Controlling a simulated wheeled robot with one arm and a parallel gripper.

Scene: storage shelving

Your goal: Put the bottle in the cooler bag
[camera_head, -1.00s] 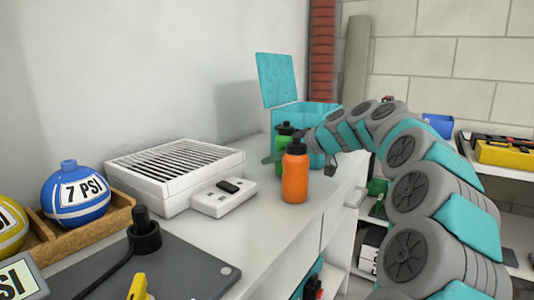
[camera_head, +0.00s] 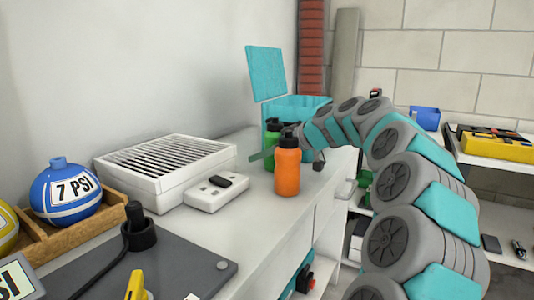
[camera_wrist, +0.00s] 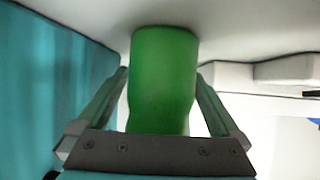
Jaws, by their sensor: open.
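A green bottle (camera_head: 271,132) with a dark cap stands on the white counter, partly hidden behind an orange bottle (camera_head: 287,176) with a black cap. In the wrist view the green bottle (camera_wrist: 163,80) is between the two fingers of my gripper (camera_wrist: 163,76). The fingers are spread, with a visible gap on each side of it. The teal cooler bag (camera_head: 302,107) stands behind the bottles with its lid (camera_head: 265,74) raised. Its inside is hidden. A teal wall (camera_wrist: 60,85) fills the left of the wrist view. In the head view the bottles hide much of my gripper (camera_head: 289,154).
A white vent box (camera_head: 168,170) and a small white switch box (camera_head: 216,193) sit left of the bottles. A blue ball (camera_head: 62,192) in a wooden tray (camera_head: 92,219) is at the far left. A shelf with a yellow case (camera_head: 497,146) stands at the right.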

